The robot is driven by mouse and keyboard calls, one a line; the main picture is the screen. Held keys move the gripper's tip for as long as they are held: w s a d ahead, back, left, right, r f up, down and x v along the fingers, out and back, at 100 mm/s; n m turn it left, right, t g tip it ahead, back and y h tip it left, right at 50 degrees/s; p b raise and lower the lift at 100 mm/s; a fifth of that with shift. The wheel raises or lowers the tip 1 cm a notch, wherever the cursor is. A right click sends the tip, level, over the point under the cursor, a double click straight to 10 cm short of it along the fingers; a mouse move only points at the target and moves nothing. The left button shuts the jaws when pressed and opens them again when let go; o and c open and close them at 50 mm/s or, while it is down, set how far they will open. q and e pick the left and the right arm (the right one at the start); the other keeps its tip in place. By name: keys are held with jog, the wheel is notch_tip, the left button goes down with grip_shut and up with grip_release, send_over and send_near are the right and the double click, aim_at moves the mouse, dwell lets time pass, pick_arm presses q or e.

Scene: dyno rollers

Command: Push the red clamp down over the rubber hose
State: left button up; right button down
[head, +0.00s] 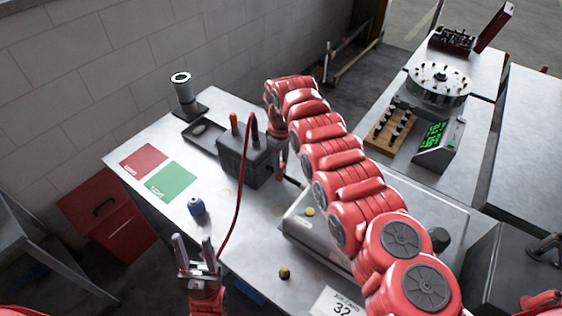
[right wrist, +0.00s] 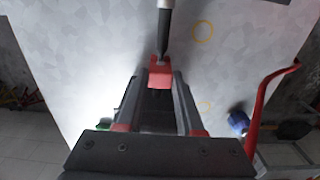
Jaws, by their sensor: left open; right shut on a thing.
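A red clamp-like piece (right wrist: 160,74) sits between the tips of my right gripper (right wrist: 158,82) in the right wrist view, and the gripper is shut on it. A dark tapered piece with a pale grey upper part (right wrist: 164,28) meets the red piece at its far side; I cannot tell whether this is the rubber hose. In the head view my right gripper (head: 283,160) is beside the dark box, and its tips and the clamp are hard to make out there. My left gripper (head: 197,252) is open and empty near the table's front left edge.
A dark box (head: 243,163) holds orange- and black-handled tools. A red cable (head: 238,190) curves down from it. A blue jar (head: 197,206), red mat (head: 144,158), green mat (head: 171,181) and cylinder stand (head: 184,97) are left. A silver case (head: 305,232) lies under my right arm.

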jog(key=shift+s+f+b, duration=0.1)
jog(key=shift+f+b, duration=0.1)
jog(key=shift+b, duration=0.2)
dwell(0.7)
jog(key=shift+c, duration=2.3)
grip_release()
notch_tip(320, 180, up, 9)
jog(key=shift+a+r+b, duration=0.1)
jog(key=shift+a+b, duration=0.05)
jog(key=shift+b, duration=1.05)
notch_tip(320, 180, up, 8)
jog(key=p, duration=0.8)
